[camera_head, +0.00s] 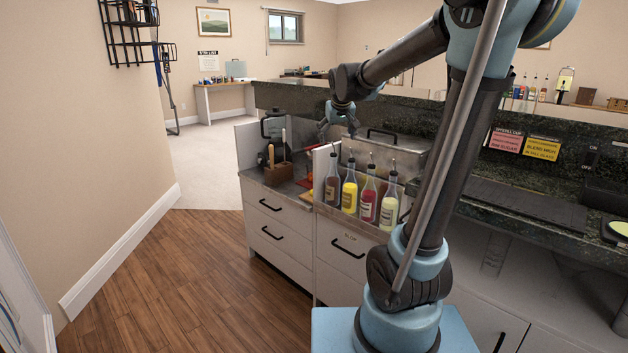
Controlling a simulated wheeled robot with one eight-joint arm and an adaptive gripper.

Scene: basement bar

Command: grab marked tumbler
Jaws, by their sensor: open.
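I cannot make out a marked tumbler in this view. My gripper (338,130) hangs open with its fingers down, above the low counter at the centre, behind the row of bottles. Nothing shows between its fingers. My arm crosses the right half of the picture and hides part of the counter behind it.
Several syrup bottles with pour spouts, such as a yellow one (350,192), stand in a row on the counter edge. A wooden block (278,175) with handles is to their left. Pink and yellow signs (541,147) hang at right. The wooden floor (190,275) is clear at left.

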